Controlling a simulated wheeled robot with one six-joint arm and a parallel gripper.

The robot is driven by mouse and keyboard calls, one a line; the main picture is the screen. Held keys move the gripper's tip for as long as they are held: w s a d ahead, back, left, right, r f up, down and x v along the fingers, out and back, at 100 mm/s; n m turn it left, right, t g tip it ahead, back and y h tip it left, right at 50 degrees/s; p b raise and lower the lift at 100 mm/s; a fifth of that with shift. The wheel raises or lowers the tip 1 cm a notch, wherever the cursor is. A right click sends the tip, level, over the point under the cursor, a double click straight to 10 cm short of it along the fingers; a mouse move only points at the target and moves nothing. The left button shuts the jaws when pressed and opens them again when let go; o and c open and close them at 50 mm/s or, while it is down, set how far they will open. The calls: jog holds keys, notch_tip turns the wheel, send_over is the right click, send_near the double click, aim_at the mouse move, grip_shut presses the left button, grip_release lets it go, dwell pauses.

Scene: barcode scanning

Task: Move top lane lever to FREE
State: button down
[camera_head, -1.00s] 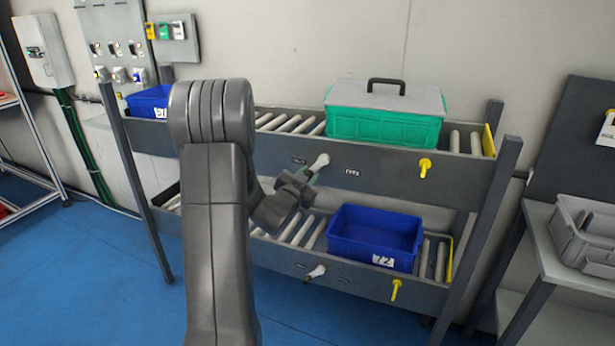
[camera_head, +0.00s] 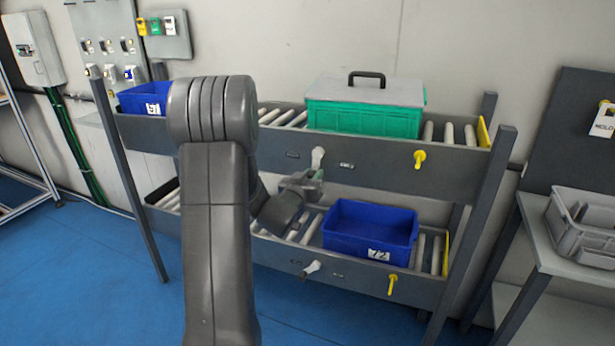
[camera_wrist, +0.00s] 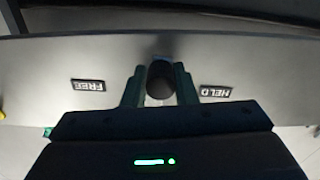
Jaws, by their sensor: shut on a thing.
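The top lane lever (camera_head: 317,157) has a white handle and sits on the front rail of the upper lane. It stands about upright between two small labels. My gripper (camera_head: 316,176) is at its lower end. In the wrist view my gripper (camera_wrist: 160,88) is shut on the lever's dark round end (camera_wrist: 160,78). The wrist view is upside down: the FREE label (camera_wrist: 88,85) is on the left and the HELD label (camera_wrist: 215,91) on the right, with the lever between them. The lever's grip is partly hidden by the fingers.
A green lidded case (camera_head: 364,106) sits on the upper rollers, with a yellow lever (camera_head: 420,159) to its lower right. The lower lane holds a blue bin (camera_head: 369,232), another white lever (camera_head: 311,268) and a yellow lever (camera_head: 392,284). A grey table stands at right.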

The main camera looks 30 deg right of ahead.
aim_at(332, 169)
jog(key=shift+s+d+r+n, duration=0.2)
jog(key=shift+s+d+n, duration=0.35)
jog(key=shift+n, duration=1.1)
jog(key=shift+s+d+r+n, duration=0.15)
jog(key=shift+s+d+n, duration=0.4)
jog(key=shift+n, duration=1.15)
jog(key=shift+s+d+r+n, duration=0.2)
jog(key=shift+s+d+n, duration=0.35)
jog(key=shift+n, duration=1.1)
jog(key=shift+s+a, duration=0.15)
jog(key=c, duration=1.2)
grip_release()
jog(key=shift+r, duration=0.1)
jog(key=v, duration=1.3)
jog(key=shift+s+a, duration=0.25)
jog(key=shift+s, duration=0.05)
